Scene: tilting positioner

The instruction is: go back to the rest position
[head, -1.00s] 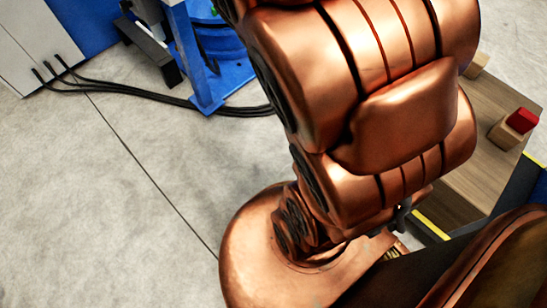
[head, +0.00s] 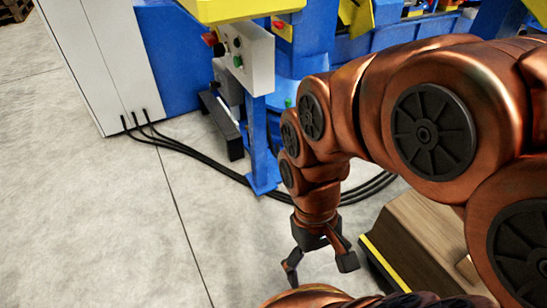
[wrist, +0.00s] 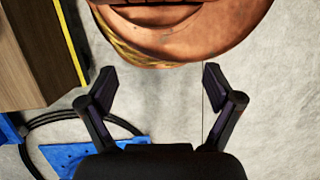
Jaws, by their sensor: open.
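My gripper (head: 320,265) hangs below my copper-coloured arm in the head view, over the bare concrete floor and left of the wooden bench. Its two dark fingers are spread apart. In the wrist view my gripper (wrist: 158,80) shows both fingers wide open with nothing between them. Beyond the fingertips there is only floor and a copper part of my own body at the top.
The blue positioner (head: 262,160) with a grey control box (head: 243,58) stands behind the gripper. A white cabinet (head: 98,60) is at left, with black cables (head: 215,170) along the floor. A wooden bench (head: 410,245) is at right. Floor at left is clear.

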